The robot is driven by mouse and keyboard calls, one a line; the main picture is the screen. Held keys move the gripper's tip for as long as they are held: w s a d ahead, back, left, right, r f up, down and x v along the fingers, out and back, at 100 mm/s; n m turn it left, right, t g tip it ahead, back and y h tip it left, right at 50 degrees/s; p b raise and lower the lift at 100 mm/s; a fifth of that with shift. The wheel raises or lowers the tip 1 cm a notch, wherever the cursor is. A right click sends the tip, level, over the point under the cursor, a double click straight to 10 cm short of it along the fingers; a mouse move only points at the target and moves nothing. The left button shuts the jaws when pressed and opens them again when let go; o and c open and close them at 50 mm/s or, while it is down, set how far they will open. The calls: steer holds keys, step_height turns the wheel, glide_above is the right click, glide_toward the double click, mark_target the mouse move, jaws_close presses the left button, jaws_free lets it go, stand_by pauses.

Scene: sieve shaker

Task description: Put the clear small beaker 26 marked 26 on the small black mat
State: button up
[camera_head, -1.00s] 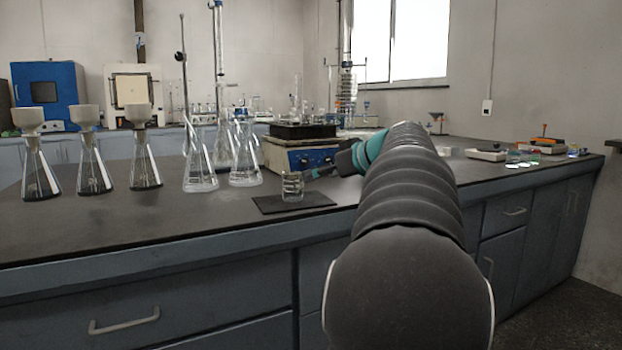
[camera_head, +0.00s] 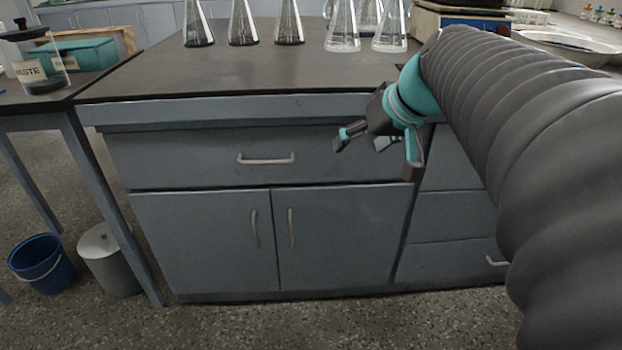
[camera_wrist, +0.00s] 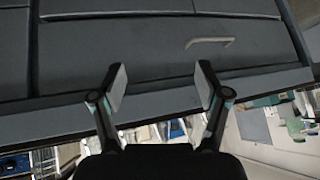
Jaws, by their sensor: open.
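My gripper (camera_head: 375,157) is open and empty in the head view, in front of the upper drawer of the bench and below the edge of its top. In the wrist view my gripper (camera_wrist: 161,85) shows two spread fingers with nothing between them, facing the bench front. The small beaker and the small black mat are not visible in either current view. My arm covers the right part of the bench top in the head view.
Several conical flasks (camera_head: 342,28) stand along the back of the bench top (camera_head: 230,68). A waste jar (camera_head: 40,62) stands on a side table at the left. A blue bucket (camera_head: 40,262) and a grey bin (camera_head: 108,258) are on the floor. The bench top's front is clear.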

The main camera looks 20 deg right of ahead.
steer(key=s+a+f+g+h, duration=0.1)
steer(key=s+a+f, duration=0.3)
steer(key=s+f, duration=0.3)
steer(key=s+a+f+g, duration=0.1)
steer(key=s+a+f, duration=0.4)
steer(key=s+f, duration=0.1)
steer(key=shift+s+f+h, duration=0.4)
steer(key=shift+s, duration=0.3)
steer(key=shift+d, duration=0.1)
